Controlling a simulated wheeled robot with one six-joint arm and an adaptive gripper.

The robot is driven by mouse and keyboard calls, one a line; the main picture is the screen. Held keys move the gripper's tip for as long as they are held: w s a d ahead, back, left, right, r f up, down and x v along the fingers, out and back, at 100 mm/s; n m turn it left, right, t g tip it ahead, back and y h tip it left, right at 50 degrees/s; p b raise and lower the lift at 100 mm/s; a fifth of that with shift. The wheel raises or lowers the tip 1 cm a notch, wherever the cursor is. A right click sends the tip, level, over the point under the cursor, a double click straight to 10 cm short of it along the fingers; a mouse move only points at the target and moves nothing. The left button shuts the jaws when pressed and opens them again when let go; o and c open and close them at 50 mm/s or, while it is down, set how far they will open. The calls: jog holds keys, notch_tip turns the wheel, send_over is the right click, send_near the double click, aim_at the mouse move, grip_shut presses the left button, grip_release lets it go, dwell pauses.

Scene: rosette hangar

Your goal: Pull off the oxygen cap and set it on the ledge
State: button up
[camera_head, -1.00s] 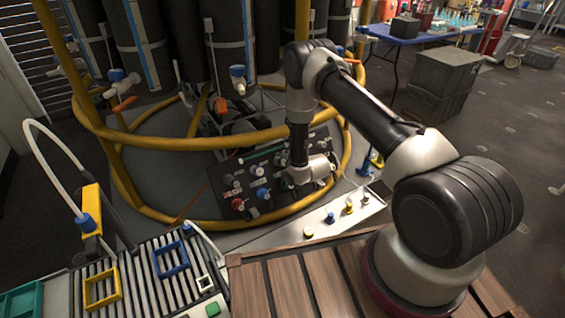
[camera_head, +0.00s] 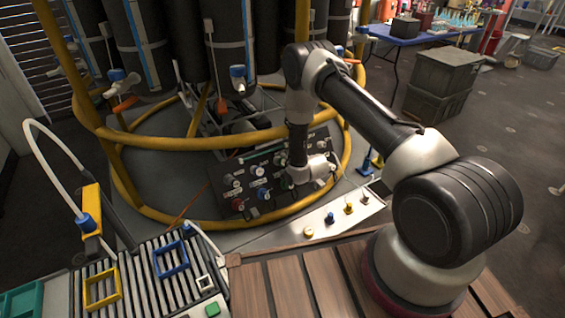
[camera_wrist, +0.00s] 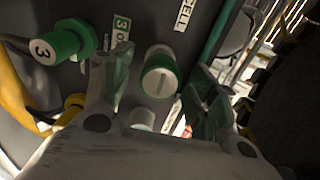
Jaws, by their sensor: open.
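In the wrist view a green cap with a white slotted face (camera_wrist: 160,78) stands on the dark panel between the two green-padded fingers of my gripper (camera_wrist: 158,70). The fingers are open, one on each side of it, and gaps show. A second green piece with a white end marked 3 (camera_wrist: 62,46) sticks out at left. A label starting "3 O" lies between them; the rest is hidden, so I cannot tell for certain which is the oxygen cap. In the head view the pale ledge (camera_head: 318,222) runs along the panel's near right side. My wrist covers part of the panel.
Other knobs and a red one (camera_head: 237,205) sit on the panel (camera_head: 222,188). A yellow tube ring (camera_head: 180,219) surrounds it. A wooden deck (camera_head: 300,280) lies in front.

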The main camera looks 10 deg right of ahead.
grip_shut()
jog(key=shift+s+r, duration=0.1)
jog(key=shift+s, duration=0.05)
jog(key=shift+v, duration=2.8)
